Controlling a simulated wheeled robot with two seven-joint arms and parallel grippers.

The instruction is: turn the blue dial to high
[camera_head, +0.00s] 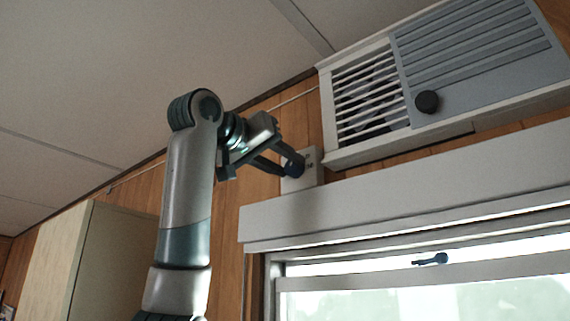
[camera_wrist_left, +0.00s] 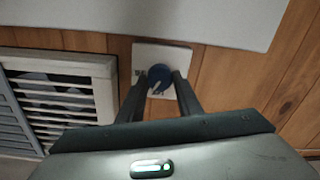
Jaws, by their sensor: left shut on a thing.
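The blue dial (camera_head: 294,166) sits on a pale square wall plate (camera_head: 302,183) on the wood-panelled wall, just left of the vent unit. My left gripper (camera_head: 290,165) is at the dial, with its fingers shut on the dial's sides. In the left wrist view the dial (camera_wrist_left: 160,77) shows as a dark blue round knob between the two fingertips (camera_wrist_left: 160,84), in front of the wall plate (camera_wrist_left: 178,57). My right gripper is in neither view.
A white and grey vent unit (camera_head: 345,150) with slats and a black knob (camera_head: 427,102) is mounted right of the plate. A pale box (camera_head: 370,205) runs above the window below. A cabinet (camera_head: 110,260) stands at left.

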